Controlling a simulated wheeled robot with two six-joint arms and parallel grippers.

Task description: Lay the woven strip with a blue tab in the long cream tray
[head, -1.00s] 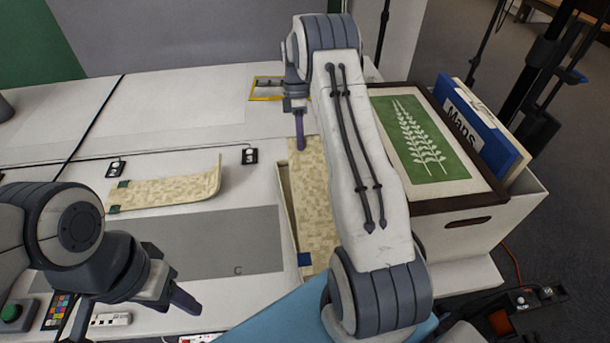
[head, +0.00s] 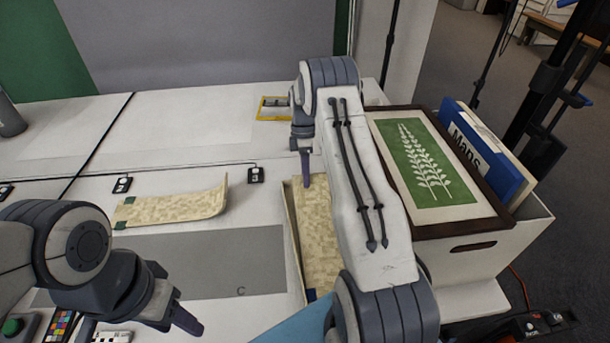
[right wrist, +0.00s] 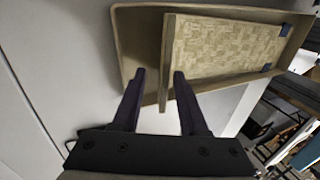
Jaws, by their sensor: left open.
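The woven strip with a blue tab (head: 318,225) lies lengthwise over the long cream tray (head: 291,220), right of centre in the head view. In the right wrist view the strip (right wrist: 225,48) sits within the tray's outline (right wrist: 130,40), its blue tabs at the far end and its near end crossing the lower rim. My right gripper (head: 306,183) is at the strip's far end in the head view. Its fingers (right wrist: 160,80) are open, with the end edge between them and gaps on both sides. My left gripper (head: 190,322) is open and empty at the lower left. My right arm hides part of the strip.
A second woven strip with green tabs (head: 175,206) lies left of the tray, one end curled up. A grey mat (head: 215,265) lies nearer. A box with a green leaf picture (head: 425,165) and blue Maps folder (head: 480,155) stands close on the right.

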